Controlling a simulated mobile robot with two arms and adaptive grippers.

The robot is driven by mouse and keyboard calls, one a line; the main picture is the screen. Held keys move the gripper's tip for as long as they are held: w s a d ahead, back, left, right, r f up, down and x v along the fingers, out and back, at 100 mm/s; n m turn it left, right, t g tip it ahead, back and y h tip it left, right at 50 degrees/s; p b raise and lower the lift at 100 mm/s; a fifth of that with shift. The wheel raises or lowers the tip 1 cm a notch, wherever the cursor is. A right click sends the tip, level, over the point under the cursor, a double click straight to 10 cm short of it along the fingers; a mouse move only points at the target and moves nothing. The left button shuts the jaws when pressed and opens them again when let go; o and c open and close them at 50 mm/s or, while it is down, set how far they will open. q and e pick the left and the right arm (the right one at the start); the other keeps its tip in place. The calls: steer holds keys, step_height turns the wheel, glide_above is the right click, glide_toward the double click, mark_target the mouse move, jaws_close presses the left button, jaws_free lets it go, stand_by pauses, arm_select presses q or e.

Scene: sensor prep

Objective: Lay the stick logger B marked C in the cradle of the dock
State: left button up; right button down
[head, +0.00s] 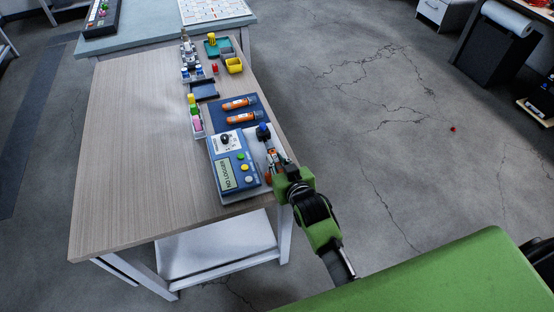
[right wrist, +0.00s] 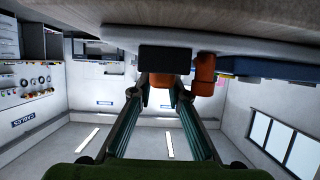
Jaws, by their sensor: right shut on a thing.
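The dock (head: 223,170) is a blue box with a display, coloured buttons and a black knob, on a pale base at the table's right edge. My right gripper (head: 270,158) is low over the base, to the right of the box. In the right wrist view, its fingers (right wrist: 160,92) are shut on an orange stick logger (right wrist: 162,80) with a dark block in front of it. Two other orange stick loggers (head: 240,102) (head: 241,117) lie on a dark blue mat. The cradle is hidden behind the gripper, and I cannot read any letter marks. My left gripper is out of view.
A rack with coloured blocks (head: 196,122) stands left of the mat (head: 222,107). The left part of the wooden table (head: 135,150) is clear.

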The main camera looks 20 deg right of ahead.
steer(key=shift+f, duration=0.15)
steer(key=shift+f, duration=0.35)
steer(key=shift+f, duration=0.1)
stand_by(0.4)
steer(key=c, duration=1.8)
jaws_free()
steer(key=shift+s, duration=0.1)
steer(key=shift+c, duration=0.2)
steer(key=shift+d+f, duration=0.1)
steer(key=shift+f, duration=0.05)
steer(key=shift+s+a+f, duration=0.15)
steer(key=shift+a, duration=0.05)
steer(key=shift+c, duration=0.6)
steer(key=shift+o, duration=0.6)
steer(key=shift+r+p, duration=0.4)
steer(key=shift+r, duration=0.1)
steer(key=shift+w+r, duration=0.25)
steer(key=shift+r, duration=0.05)
